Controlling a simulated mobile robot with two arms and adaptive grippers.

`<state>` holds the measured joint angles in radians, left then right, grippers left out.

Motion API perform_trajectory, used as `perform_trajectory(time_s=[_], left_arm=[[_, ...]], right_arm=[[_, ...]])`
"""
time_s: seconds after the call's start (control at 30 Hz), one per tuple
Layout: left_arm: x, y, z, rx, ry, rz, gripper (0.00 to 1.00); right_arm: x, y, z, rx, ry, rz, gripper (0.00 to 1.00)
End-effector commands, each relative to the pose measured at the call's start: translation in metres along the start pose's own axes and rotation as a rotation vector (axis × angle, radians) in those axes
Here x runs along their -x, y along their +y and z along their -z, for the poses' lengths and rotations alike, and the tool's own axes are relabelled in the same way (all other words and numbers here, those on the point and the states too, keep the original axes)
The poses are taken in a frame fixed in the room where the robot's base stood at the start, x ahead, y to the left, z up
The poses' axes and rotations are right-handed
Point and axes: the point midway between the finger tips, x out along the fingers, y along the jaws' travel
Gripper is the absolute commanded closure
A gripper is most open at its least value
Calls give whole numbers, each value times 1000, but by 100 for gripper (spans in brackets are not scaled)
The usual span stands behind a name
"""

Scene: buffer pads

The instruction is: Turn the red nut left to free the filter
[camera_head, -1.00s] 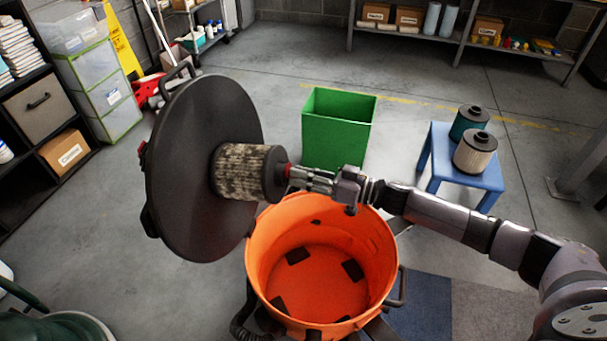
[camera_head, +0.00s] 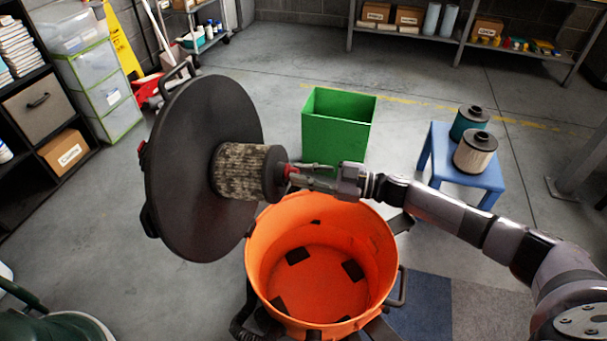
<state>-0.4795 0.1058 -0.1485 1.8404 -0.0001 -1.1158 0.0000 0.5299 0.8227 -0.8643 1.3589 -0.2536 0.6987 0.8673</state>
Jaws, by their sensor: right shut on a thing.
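The red nut (camera_head: 290,171) sits at the centre of the filter's right end, and only a small part of it shows. The dirty, grey-brown filter (camera_head: 240,172) is mounted sideways on the inner face of a large round black lid (camera_head: 190,205), which stands tilted upright. My right gripper (camera_head: 300,175) comes in from the right and is shut on the red nut, with its fingers around it. My left gripper is not in view.
The open orange vacuum drum (camera_head: 258,255) stands below the filter and my right arm. An empty-looking green bin (camera_head: 337,137) stands behind it. Two other filters, one teal (camera_head: 469,124) and one cream (camera_head: 475,154), stand on a blue stool (camera_head: 437,166) at right.

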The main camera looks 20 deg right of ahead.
Motion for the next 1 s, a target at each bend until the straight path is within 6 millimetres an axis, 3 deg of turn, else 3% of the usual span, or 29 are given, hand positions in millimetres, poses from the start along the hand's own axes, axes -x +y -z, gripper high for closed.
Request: perform_trajectory(time_s=[1.0], left_arm=[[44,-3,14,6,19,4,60]], right_arm=[[0,3,0,887,-1,163,100]])
